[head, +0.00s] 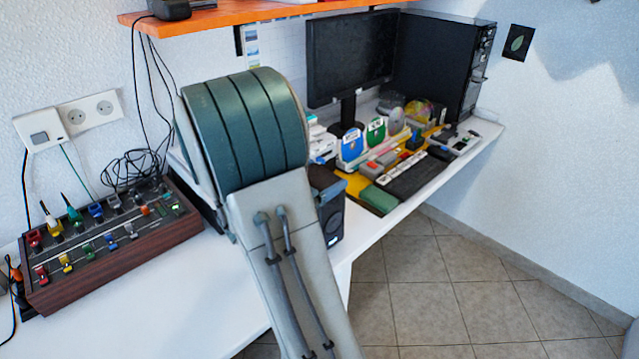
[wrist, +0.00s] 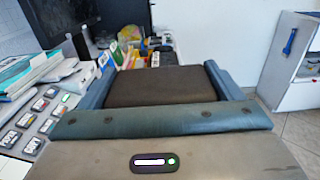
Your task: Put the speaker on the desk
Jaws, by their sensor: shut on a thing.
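The speaker (head: 331,216) is a dark box that partly shows in the head view, just right of my arm, near the front edge of the white desk (head: 205,290). Its left part is hidden behind my arm. In the wrist view the dark top of the speaker (wrist: 165,85) lies between the two blue fingers of my gripper (wrist: 160,74), one on each side. My gripper is shut on the speaker. I cannot tell whether the speaker's underside touches the desk.
A wood-sided mixer (head: 112,240) with coloured knobs and cables stands on the desk at left. A monitor (head: 350,55), a black computer case (head: 440,65), a keyboard (head: 418,177) and small items crowd the right part. An orange shelf (head: 230,18) hangs above. Tiled floor (head: 430,290) lies right of the desk.

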